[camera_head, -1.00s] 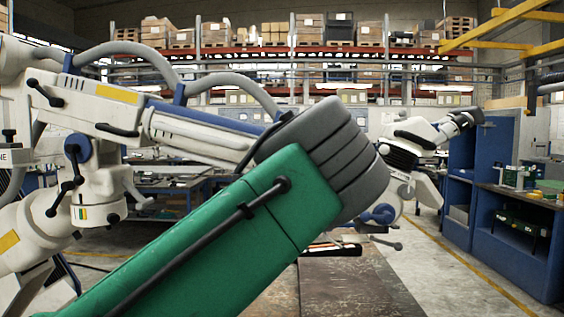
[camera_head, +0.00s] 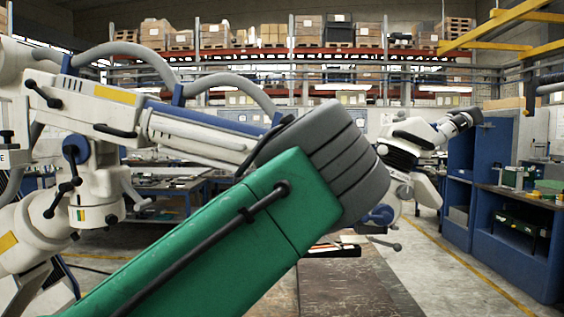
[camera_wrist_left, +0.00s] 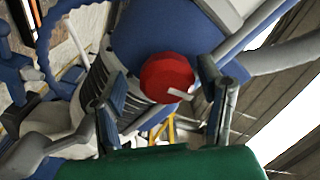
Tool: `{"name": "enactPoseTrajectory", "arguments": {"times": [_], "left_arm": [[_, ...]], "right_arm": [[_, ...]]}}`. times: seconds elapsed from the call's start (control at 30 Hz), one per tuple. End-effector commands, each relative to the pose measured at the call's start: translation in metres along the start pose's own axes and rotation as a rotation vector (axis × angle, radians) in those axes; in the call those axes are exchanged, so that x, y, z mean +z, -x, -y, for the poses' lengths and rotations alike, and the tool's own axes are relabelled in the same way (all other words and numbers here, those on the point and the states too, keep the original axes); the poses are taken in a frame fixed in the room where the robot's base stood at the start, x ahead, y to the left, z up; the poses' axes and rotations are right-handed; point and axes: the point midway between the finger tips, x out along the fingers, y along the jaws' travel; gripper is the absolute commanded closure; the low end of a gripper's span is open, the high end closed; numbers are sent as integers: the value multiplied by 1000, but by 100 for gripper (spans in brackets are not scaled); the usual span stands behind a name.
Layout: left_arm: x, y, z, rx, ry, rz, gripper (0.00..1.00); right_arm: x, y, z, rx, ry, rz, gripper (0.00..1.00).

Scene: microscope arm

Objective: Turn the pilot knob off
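A round red knob (camera_wrist_left: 167,77) with a short white pointer sits on a blue housing (camera_wrist_left: 165,30) in the left wrist view. I take it as the pilot knob. My left gripper (camera_wrist_left: 163,73) is open, one finger on each side of the knob in the picture. I cannot tell whether either finger touches it. In the head view my green and grey arm fills the middle, and neither the left gripper nor the red knob can be made out. A white microscope head (camera_head: 415,145) shows behind the arm. My right gripper is in neither view.
A large white jointed stand (camera_head: 100,110) with hoses and black handles is at the left. Blue cabinets (camera_head: 510,245) line the right side. A brown worktop (camera_head: 350,290) lies below the arm. A blue ring (camera_wrist_left: 50,50) shows in the left wrist view.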

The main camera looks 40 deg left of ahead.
Motion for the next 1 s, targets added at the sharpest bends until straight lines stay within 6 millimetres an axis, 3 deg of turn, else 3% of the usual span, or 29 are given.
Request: {"name": "enactPoseTrajectory", "arguments": {"times": [0.17, 0.6, 1.0], "left_arm": [[-5, 0, 9, -4, 3, -2, 39], [-51, -1, 69, -1, 3, -1, 39], [-59, -2, 77, 2, -1, 2, 39]], "right_arm": [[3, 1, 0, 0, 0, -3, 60], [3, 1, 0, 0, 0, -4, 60], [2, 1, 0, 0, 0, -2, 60]]}}
